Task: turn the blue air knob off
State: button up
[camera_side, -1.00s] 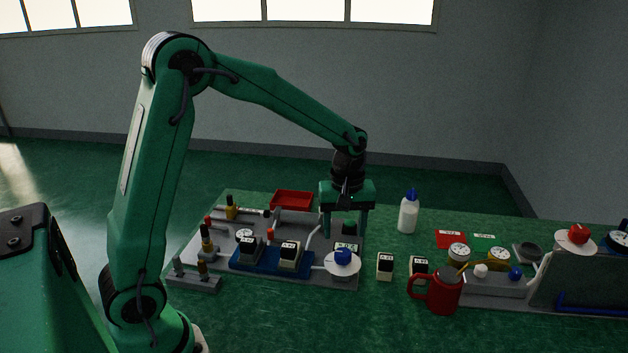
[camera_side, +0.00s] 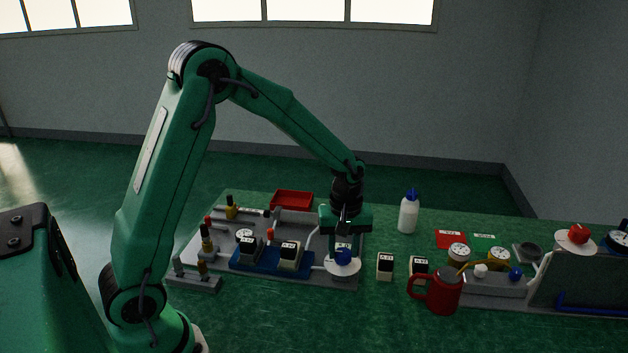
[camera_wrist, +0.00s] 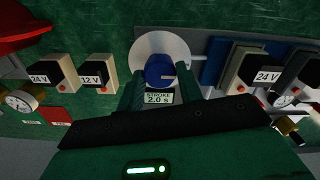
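A blue knob (camera_side: 343,257) with a pale pointer mark sits on a round white disc (camera_side: 343,269) at the front right of the grey press plate. The knob also shows in the wrist view (camera_wrist: 158,72), in front of a label (camera_wrist: 159,98) reading "STROKE 2.0 s". My gripper (camera_side: 343,250) is low, just behind the knob. In the wrist view my gripper (camera_wrist: 161,86) has its two fingers apart, one on each side of the label, with their tips close to the knob's two sides. I cannot tell whether they touch it.
Black-topped switch blocks stand on a blue base (camera_side: 268,264) left of the knob. Another switch block (camera_side: 385,266) and a red mug (camera_side: 441,291) stand to its right. A white bottle (camera_side: 409,213) and a red tray (camera_side: 292,200) are farther back. A red knob (camera_side: 579,234) is at far right.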

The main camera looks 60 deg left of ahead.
jog(key=c, duration=0.4)
jog(key=shift+m, duration=0.4)
jog(key=m, duration=0.3)
jog(key=shift+m, duration=0.3)
jog(key=m, duration=0.4)
jog(key=shift+r, duration=0.1)
jog(key=m, duration=0.9)
jog(key=shift+w+m, duration=0.1)
jog(key=shift+m, duration=0.2)
